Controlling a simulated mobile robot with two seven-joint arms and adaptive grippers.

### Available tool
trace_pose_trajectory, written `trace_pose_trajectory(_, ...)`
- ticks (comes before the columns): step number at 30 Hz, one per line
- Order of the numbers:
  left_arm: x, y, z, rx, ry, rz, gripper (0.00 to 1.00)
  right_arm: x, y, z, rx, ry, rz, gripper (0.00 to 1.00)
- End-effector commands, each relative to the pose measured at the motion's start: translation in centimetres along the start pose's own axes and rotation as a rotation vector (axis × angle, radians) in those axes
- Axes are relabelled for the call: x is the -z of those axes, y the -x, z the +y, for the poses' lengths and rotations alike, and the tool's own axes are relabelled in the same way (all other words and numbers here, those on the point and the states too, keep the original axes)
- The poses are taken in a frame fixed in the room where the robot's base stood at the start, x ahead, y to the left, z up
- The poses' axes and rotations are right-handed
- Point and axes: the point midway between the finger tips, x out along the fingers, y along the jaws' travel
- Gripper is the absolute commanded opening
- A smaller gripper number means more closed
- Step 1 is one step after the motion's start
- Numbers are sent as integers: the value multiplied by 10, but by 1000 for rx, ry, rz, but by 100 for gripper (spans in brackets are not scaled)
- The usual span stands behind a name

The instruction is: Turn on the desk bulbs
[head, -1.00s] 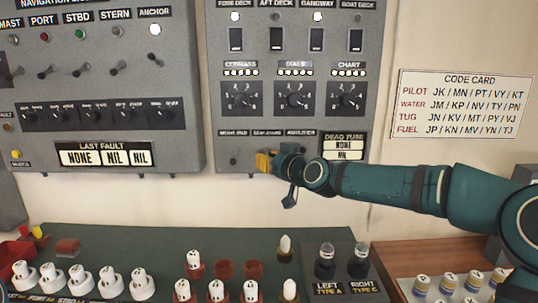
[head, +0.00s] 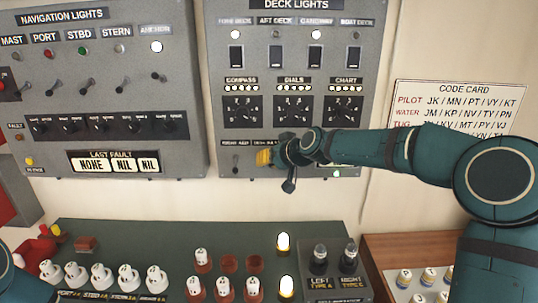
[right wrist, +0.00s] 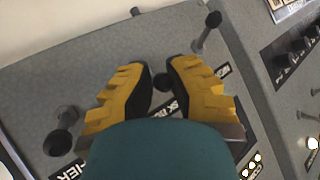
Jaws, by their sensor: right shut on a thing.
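The deck lights panel (head: 225,110) hangs on the wall, with a row of small toggles at its bottom. My right gripper (head: 264,157) is at the middle toggle of that row. In the right wrist view, its yellow fingers (right wrist: 160,95) are closed about the dark toggle knob (right wrist: 161,81), beside a partly hidden label showing "SK B". Two desk bulbs (head: 284,243) (head: 287,287) glow warm white on the desk. My left gripper is not in view; a bit of my left arm shows at the lower left edge.
Two neighbouring toggles (right wrist: 60,137) (right wrist: 206,32) stand close on either side of my right fingers. Below are the green desk (head: 190,236), white numbered bulbs (head: 128,277) and two dark bulbs (head: 320,258). A code card (head: 460,105) is on the wall.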

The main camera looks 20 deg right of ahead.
Motion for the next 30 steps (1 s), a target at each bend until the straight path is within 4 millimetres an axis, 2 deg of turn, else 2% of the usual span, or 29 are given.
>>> trace_pose_trajectory(1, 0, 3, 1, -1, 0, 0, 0, 0, -1, -7, 11, -2, -11, 0)
trace_pose_trajectory(14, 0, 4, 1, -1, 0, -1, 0, -1, -2, -7, 12, -8, -17, 0)
trace_pose_trajectory(15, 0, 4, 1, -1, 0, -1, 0, -1, -2, -7, 12, -8, -17, 21)
trace_pose_trajectory(17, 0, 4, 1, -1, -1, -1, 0, -1, -2, -6, 11, -8, -17, 42)
trace_pose_trajectory(18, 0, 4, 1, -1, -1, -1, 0, -1, -1, -6, 10, -8, -16, 47)
trace_pose_trajectory(26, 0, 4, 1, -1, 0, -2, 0, 0, 0, -2, 5, -9, -13, 47)
trace_pose_trajectory(30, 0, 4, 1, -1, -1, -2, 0, 1, 6, -1, 3, -10, -12, 47)
